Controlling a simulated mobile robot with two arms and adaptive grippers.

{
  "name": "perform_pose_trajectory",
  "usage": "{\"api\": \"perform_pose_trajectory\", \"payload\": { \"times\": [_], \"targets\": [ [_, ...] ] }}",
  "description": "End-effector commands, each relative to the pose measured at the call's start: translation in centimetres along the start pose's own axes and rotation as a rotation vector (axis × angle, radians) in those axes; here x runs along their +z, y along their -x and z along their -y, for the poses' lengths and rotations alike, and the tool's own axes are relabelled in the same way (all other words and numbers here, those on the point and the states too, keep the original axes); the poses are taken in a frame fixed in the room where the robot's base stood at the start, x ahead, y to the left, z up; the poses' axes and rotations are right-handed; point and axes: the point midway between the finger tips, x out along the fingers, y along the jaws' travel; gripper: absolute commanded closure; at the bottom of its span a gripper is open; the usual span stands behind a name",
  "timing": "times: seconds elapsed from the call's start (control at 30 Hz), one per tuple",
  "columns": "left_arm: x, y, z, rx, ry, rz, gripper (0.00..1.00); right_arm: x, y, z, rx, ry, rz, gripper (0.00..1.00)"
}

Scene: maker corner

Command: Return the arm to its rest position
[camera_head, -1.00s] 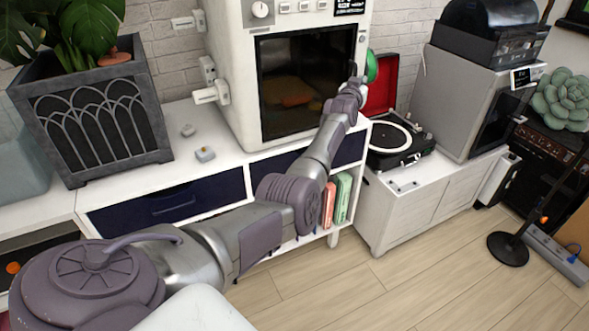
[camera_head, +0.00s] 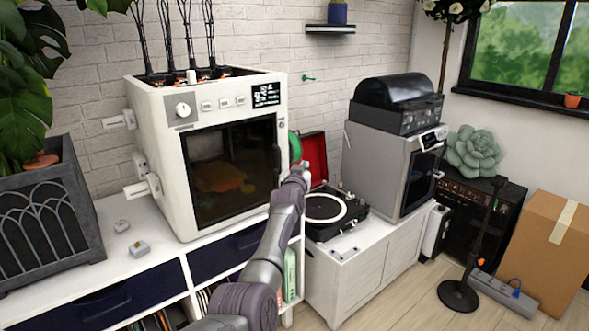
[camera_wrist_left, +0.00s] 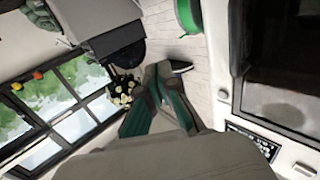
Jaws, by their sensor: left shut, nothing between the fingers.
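My left arm reaches up from the bottom of the head view. Its gripper (camera_head: 300,170) is at the far end, in front of the right edge of the white printer-like machine (camera_head: 160,165). In the left wrist view the left gripper (camera_wrist_left: 163,72) shows its fingers close together, shut and empty. The machine's dark door also shows at the right of the wrist view (camera_wrist_left: 285,70). The gripper appears apart from the machine, though the exact gap is hard to tell. My right gripper is not in view.
An open red-lidded turntable (camera_head: 325,208) stands on the white cabinet (camera_head: 365,265), right of the arm. A grey machine (camera_head: 375,165) stands behind it. A planter (camera_head: 50,230) is at the left. A floor stand (camera_head: 458,294) and a cardboard box (camera_head: 545,240) are at the right.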

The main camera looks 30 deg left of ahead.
Motion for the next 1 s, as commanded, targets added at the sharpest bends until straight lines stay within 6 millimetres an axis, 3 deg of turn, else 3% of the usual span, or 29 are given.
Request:
{"api": "perform_pose_trajectory", "payload": {
  "times": [0.13,0.4,0.73,0.87,0.97,1.0],
  "targets": [
    [0.1,1.2,-2.1,-0.002,0.003,0.001,1.00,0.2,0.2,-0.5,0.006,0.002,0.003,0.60],
    [0.1,3.3,-5.9,-0.002,0.001,0.001,1.00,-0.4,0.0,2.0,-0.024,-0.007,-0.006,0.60],
    [0.5,3.9,-6.9,-0.004,-0.004,0.008,1.00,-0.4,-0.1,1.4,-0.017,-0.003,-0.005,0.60],
    [4.3,4.6,-7.4,0.017,-0.027,0.060,1.00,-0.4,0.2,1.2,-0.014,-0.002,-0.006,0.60],
    [10.3,6.2,-8.1,0.048,-0.060,0.141,1.00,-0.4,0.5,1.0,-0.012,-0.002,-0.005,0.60],
    [13.1,7.1,-8.4,0.062,-0.077,0.180,1.00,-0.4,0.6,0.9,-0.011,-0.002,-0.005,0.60]
  ]
}}
